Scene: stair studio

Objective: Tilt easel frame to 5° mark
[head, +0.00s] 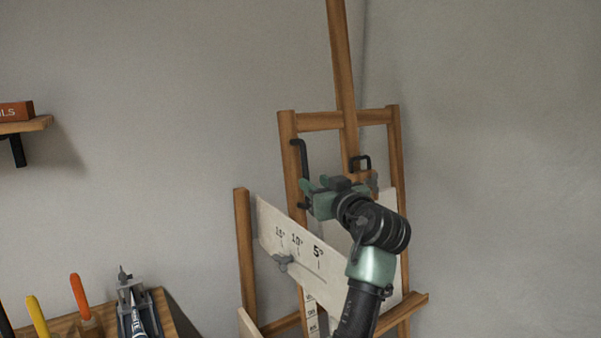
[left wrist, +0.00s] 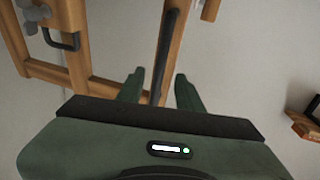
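The wooden easel frame (head: 289,130) stands against the wall, with a long black handle (head: 304,160) on its left post. A pale angle plate (head: 268,222) carries 15°, 10° and 5° marks. My left gripper (head: 306,192) is at the lower part of the long handle. In the left wrist view its two fingers (left wrist: 159,82) are spread, with the long handle (left wrist: 168,55) between them and a gap on each side. My right gripper is out of view.
A smaller black handle (head: 360,162) is on the easel's central mast. A bench (head: 163,305) with orange- and yellow-handled tools and a vise-like device (head: 130,300) stands at lower left. A wall shelf (head: 30,125) is at far left. The wall right of the easel is bare.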

